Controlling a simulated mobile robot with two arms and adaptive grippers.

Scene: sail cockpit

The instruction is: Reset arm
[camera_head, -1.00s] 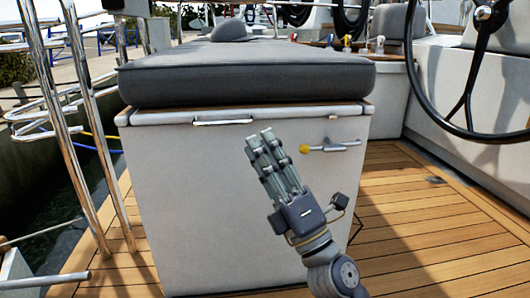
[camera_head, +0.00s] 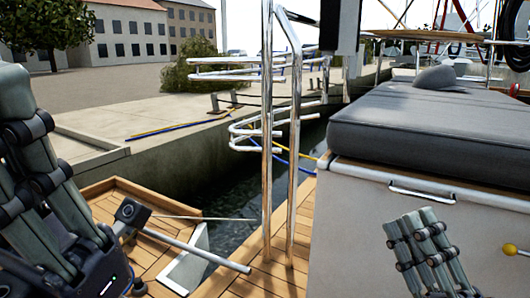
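My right gripper (camera_head: 414,219) is at the lower right, in front of the white locker (camera_head: 352,230). Its fingers point up and lie close together, with nothing seen between them. My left gripper (camera_head: 20,105) is large and near at the left edge, pointing up. Its fingers are partly cut off by the frame edge, and whether they are parted is unclear. No object shows in it. The two grippers are far apart.
A grey cushion (camera_head: 445,125) lies on the locker, which has a metal handle (camera_head: 422,191) and a yellow knob (camera_head: 510,249). Chrome rails (camera_head: 267,150) stand between my grippers. Beyond are water (camera_head: 235,200) and a quay (camera_head: 100,100). Wooden decking (camera_head: 250,275) shows below.

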